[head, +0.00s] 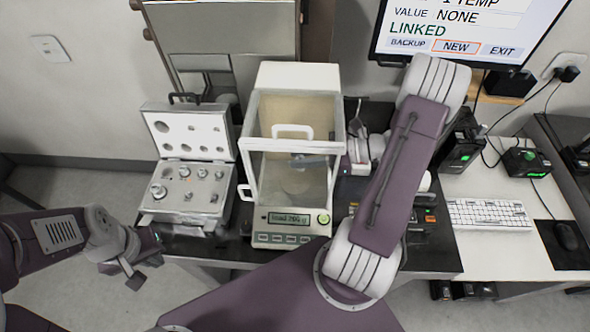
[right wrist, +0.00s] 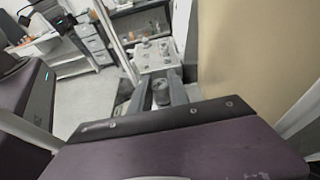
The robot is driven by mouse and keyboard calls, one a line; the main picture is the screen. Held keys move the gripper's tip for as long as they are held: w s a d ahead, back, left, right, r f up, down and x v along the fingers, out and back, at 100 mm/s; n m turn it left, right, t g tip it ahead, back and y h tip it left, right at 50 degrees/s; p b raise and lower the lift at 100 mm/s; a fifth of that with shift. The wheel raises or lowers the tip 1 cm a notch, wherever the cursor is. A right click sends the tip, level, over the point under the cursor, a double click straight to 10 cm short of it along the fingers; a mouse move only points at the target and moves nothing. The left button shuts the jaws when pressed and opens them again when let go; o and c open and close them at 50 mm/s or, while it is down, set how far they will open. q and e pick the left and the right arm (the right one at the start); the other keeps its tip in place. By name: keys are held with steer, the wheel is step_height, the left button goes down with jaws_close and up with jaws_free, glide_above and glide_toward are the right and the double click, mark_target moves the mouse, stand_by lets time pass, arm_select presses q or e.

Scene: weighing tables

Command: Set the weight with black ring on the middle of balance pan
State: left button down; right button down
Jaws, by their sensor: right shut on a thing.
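The balance (head: 282,225) stands mid-table with a clear-walled chamber; its display appears to read "load 200 g". The balance pan (head: 296,188) shows dimly through the front glass. My right gripper (head: 308,161) is inside the chamber, above the pan. In the right wrist view, it (right wrist: 163,94) is shut on a small grey metal weight (right wrist: 161,91). The ring's colour is too small to make out, and the weight is hidden in the head view. My left gripper (head: 143,270) is empty, its fingers apart, by the table's front left edge.
An open weight case (head: 147,205) with several metal weights stands left of the balance. A monitor (head: 465,30), a keyboard (head: 490,214) and a mouse (head: 566,236) are at the right. The chamber's glass walls surround my right gripper closely.

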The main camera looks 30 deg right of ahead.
steer(key=f, duration=0.1)
steer(key=w+a+f, duration=0.1)
steer(key=f, duration=0.1)
steer(key=shift+a, duration=0.15)
steer(key=shift+f, duration=0.3)
step_height(320, 180, down, 2)
steer(key=shift+s+f, duration=0.15)
steer(key=shift+a+f, duration=0.1)
steer(key=shift+f, duration=0.25)
steer(key=shift+w+f, duration=0.25)
steer(key=shift+f, duration=0.05)
steer(key=shift+s+f, duration=0.1)
steer(key=c, duration=1.2)
jaws_free()
steer(key=shift+c, duration=0.2)
